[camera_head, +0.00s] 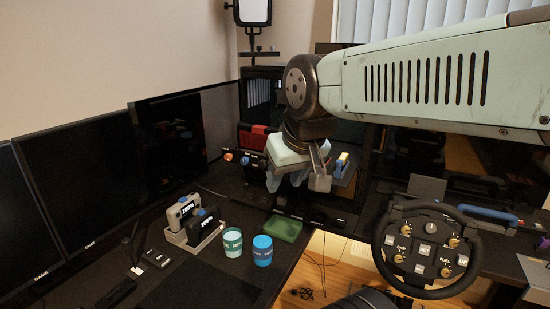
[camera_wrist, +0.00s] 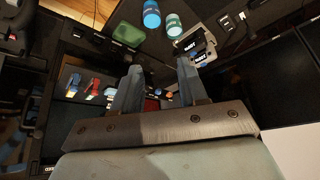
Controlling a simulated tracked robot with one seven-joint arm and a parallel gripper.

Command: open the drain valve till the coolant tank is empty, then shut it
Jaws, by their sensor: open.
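My gripper (camera_head: 285,182) is raised over the back of the desk; in the wrist view its two blue-grey fingers (camera_wrist: 158,82) are spread apart with nothing between them. I cannot surely pick out the drain valve or the coolant tank. A small orange knob (camera_head: 228,157) and a blue knob (camera_head: 245,161) sit on a dark panel left of my gripper. In the wrist view the orange knob (camera_wrist: 168,91) shows small, beyond the fingers. A blue-handled piece (camera_wrist: 74,83) and a red-handled piece (camera_wrist: 94,85) lie left of the fingers there. My arm and gripper hide part of the back.
A teal cup (camera_head: 232,240), a blue cup (camera_head: 263,251) and a green box (camera_head: 284,228) stand on the desk's right part. A grey holder (camera_head: 196,236) carries two labelled devices. Monitors (camera_head: 78,180) line the left. A racing wheel (camera_head: 428,248) stands at right.

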